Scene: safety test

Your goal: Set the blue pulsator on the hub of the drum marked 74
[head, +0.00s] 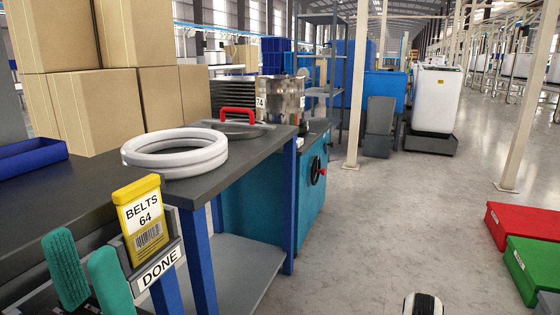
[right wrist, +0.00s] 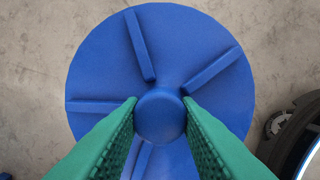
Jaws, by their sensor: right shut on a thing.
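The blue pulsator (right wrist: 100,75), a round disc with raised ribs and a centre knob, fills much of the right wrist view. My right gripper (right wrist: 159,108) is shut on its knob, with a green finger on each side. The pulsator is over grey floor and does not show in the head view. A metal drum (head: 286,95) with a 74 label (head: 260,102) stands behind the bench in the head view; its hub cannot be made out. My left gripper (head: 82,250) is at the lower left, its green fingers apart with nothing between them.
White rings (head: 175,150) and a red-handled tool (head: 238,118) lie on the dark bench (head: 205,183). A yellow belts box (head: 143,215) stands at its front by a DONE sign (head: 158,270). Red (head: 525,222) and green (head: 535,268) boxes are at right.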

